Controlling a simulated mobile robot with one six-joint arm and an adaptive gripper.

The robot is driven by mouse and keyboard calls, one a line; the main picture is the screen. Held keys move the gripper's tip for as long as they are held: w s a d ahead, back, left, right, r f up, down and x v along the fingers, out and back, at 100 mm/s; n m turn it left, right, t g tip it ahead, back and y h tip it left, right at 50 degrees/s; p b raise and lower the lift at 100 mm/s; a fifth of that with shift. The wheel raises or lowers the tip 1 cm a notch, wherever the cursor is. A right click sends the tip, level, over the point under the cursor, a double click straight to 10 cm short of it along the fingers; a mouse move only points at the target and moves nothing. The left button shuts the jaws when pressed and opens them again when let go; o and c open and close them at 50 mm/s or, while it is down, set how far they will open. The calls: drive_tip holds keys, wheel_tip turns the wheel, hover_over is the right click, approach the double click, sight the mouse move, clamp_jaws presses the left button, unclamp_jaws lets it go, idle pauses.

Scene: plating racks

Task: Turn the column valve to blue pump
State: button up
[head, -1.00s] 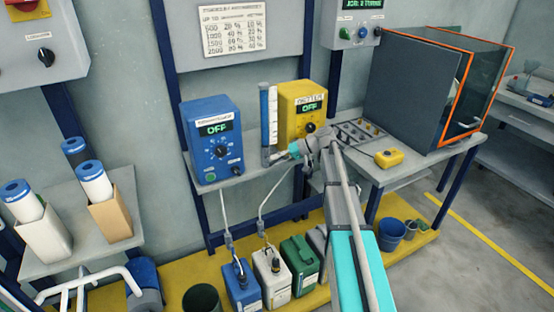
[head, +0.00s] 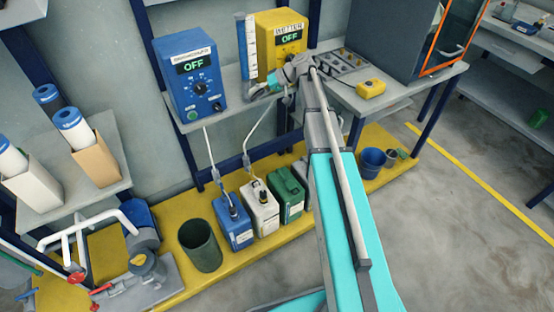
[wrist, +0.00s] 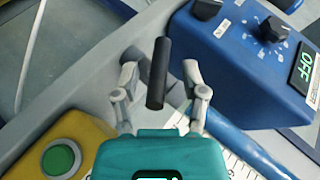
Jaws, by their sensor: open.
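The blue pump (head: 190,75) stands on the shelf with its display reading OFF; it also shows at the upper right of the wrist view (wrist: 245,60). The yellow pump (head: 282,45), also reading OFF, stands to its right. A graduated column (head: 246,50) stands between them. A black bar (wrist: 158,73), which looks like the column valve's handle, lies between my fingers in the wrist view. My gripper (head: 258,92) is at the foot of the column. Its fingers (wrist: 158,80) are open, one on each side of the bar, with gaps visible. The valve body is hidden.
Blue, white and green canisters (head: 261,207) stand on the yellow platform below, with hoses rising from them. A grey enclosure (head: 395,35) and a small yellow box (head: 371,88) are on the right bench. Pipes with red and blue handles (head: 100,265) are at lower left.

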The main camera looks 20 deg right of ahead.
drive_tip(key=shift+s+a+r+n+h+p, duration=0.15)
drive_tip(key=shift+r+h+p, duration=0.1)
drive_tip(key=shift+h+p, duration=0.5)
drive_tip(key=shift+w+a+r+n+h+p, duration=0.1)
drive_tip(key=shift+a+r+n+h+p, duration=0.1)
drive_tip(key=shift+h+p, duration=0.55)
drive_tip(key=h+p, duration=0.2)
drive_tip(key=p, duration=0.1)
drive_tip(key=shift+s+a+r+n+t, duration=0.15)
drive_tip(key=shift+a+n+t, duration=0.1)
drive_tip(key=shift+n+t, duration=0.15)
drive_tip(key=shift+s+a+n+t+h+p, duration=0.1)
drive_tip(key=shift+a+n+t+h+p, duration=0.15)
drive_tip(key=shift+h, duration=0.6)
drive_tip(key=shift+a+n+t+h+p, duration=0.15)
drive_tip(key=shift+h+p, duration=0.25)
drive_tip(key=shift+h, duration=0.4)
drive_tip(key=shift+s+a+n+t+h+p, duration=0.1)
drive_tip(key=shift+a+t+h+p, duration=0.15)
drive_tip(key=shift+h, duration=0.6)
drive_tip(key=p+v, duration=1.3)
drive_tip(key=v, duration=0.1)
drive_tip(key=s+f+m+g+h+b, duration=0.1)
drive_tip(key=s+f+m+g+b, duration=0.3)
drive_tip(key=s+f+b, duration=1.6)
drive_tip(key=shift+s+f+m+b, duration=0.35)
drive_tip(key=shift+s+f+m, duration=0.45)
drive_tip(key=shift+f, duration=0.25)
drive_tip(key=shift+g, duration=0.25)
